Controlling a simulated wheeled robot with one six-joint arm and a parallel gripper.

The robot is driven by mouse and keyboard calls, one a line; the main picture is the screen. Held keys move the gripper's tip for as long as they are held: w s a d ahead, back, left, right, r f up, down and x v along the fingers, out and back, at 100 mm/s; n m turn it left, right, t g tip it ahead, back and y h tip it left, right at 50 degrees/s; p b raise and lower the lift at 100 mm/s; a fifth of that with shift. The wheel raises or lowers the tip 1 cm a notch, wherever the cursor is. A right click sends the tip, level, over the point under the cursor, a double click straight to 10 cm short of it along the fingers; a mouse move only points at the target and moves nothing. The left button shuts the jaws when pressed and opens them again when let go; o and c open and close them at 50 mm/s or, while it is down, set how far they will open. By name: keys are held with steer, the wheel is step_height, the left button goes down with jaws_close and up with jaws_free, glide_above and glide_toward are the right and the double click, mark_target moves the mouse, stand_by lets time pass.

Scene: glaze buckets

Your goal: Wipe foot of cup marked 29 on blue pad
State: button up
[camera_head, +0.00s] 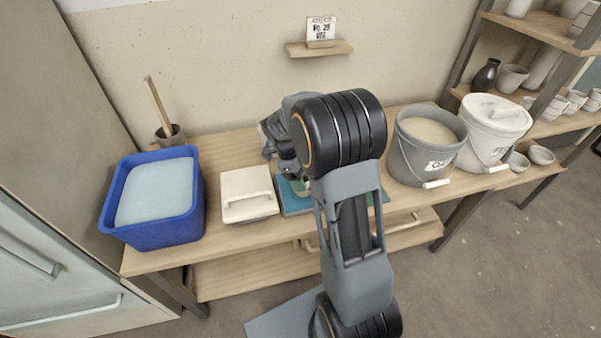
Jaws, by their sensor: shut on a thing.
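My gripper (292,174) is over the blue pad (292,205) on the bench, pointing down and partly hidden behind my arm's black joint. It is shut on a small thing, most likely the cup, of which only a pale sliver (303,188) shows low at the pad. The cup's number and foot are hidden, and I cannot tell whether the foot touches the pad.
A blue tub (122,223) and a white-lidded box (246,184) stand left of the pad. A green mat (385,196) lies right of it. A grey glaze bucket (403,155) and a white lidded bucket (494,120) stand farther right, by pottery shelves (545,27).

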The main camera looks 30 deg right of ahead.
steer(key=shift+s+a+f, duration=0.15)
steer(key=shift+s+a, duration=0.05)
steer(key=shift+s, duration=0.6)
steer(key=shift+w+d+p, duration=0.15)
steer(key=shift+w+d, duration=0.1)
steer(key=shift+w, duration=0.9)
steer(key=shift+w+d+p, duration=0.1)
steer(key=shift+w+d, duration=0.1)
steer(key=shift+w, duration=0.95)
steer(key=shift+w+d+p, duration=0.15)
steer(key=shift+w+d, duration=0.1)
steer(key=shift+w, duration=0.9)
steer(key=shift+s+a+b, duration=0.2)
steer(key=shift+s+b, duration=0.15)
steer(key=shift+s, duration=0.8)
steer(key=shift+s+a+b, duration=0.25)
steer(key=shift+s+b, duration=0.15)
steer(key=shift+s, duration=0.75)
steer(key=shift+s+a+b, duration=0.2)
steer(key=shift+s+b, duration=0.15)
steer(key=shift+s, duration=0.8)
step_height(320, 180, up, 7)
steer(key=p, duration=0.4)
steer(key=shift+p, duration=0.4)
